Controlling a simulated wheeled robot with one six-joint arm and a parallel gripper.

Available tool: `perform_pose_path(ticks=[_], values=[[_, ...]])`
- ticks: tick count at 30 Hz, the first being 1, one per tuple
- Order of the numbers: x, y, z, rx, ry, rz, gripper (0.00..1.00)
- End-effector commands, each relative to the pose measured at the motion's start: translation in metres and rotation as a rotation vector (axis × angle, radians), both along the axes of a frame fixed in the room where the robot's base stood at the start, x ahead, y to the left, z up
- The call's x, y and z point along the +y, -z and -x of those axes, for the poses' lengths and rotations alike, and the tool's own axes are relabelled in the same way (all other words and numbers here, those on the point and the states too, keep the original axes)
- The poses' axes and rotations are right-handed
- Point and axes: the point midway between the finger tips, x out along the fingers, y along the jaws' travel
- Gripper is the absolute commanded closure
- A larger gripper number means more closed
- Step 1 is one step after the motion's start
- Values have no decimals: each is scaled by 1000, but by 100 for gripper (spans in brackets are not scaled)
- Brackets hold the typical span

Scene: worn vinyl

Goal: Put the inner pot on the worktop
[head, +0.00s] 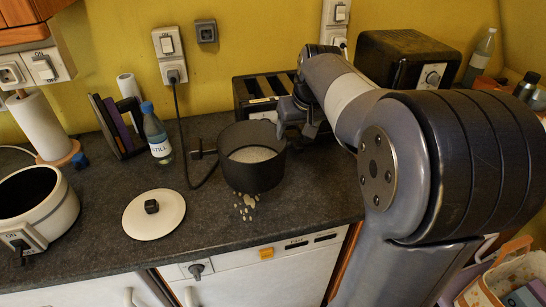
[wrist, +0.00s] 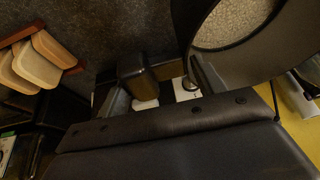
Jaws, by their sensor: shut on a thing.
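The inner pot (head: 251,178) is dark and round, upright, with pale grainy contents inside. A dark handle sticks out on its left side. My gripper (head: 296,124) is at its right rim side, shut on the pot. In the wrist view the pot (wrist: 235,62) fills the upper right, and my gripper (wrist: 160,85) is at its side with a dark block between the fingers. The pot is over the dark speckled worktop (head: 310,205); I cannot tell whether its base touches. The exact grip is partly hidden by my arm.
Pale spots (head: 245,207) lie just below the pot. A white lid (head: 150,222) lies to the left, and an open white cooker (head: 50,222) stands far left. A bottle (head: 156,135), toaster (head: 262,92) and black oven (head: 405,58) stand behind. Worktop between lid and pot is clear.

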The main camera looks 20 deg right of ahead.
Motion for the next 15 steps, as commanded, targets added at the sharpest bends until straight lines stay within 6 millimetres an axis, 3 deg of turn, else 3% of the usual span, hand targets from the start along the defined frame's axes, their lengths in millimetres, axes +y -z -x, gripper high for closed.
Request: perform_pose_path(ticks=[6,15], values=[[0,37,0,0,1,-2,100],[0,67,0,1,2,-2,100]])
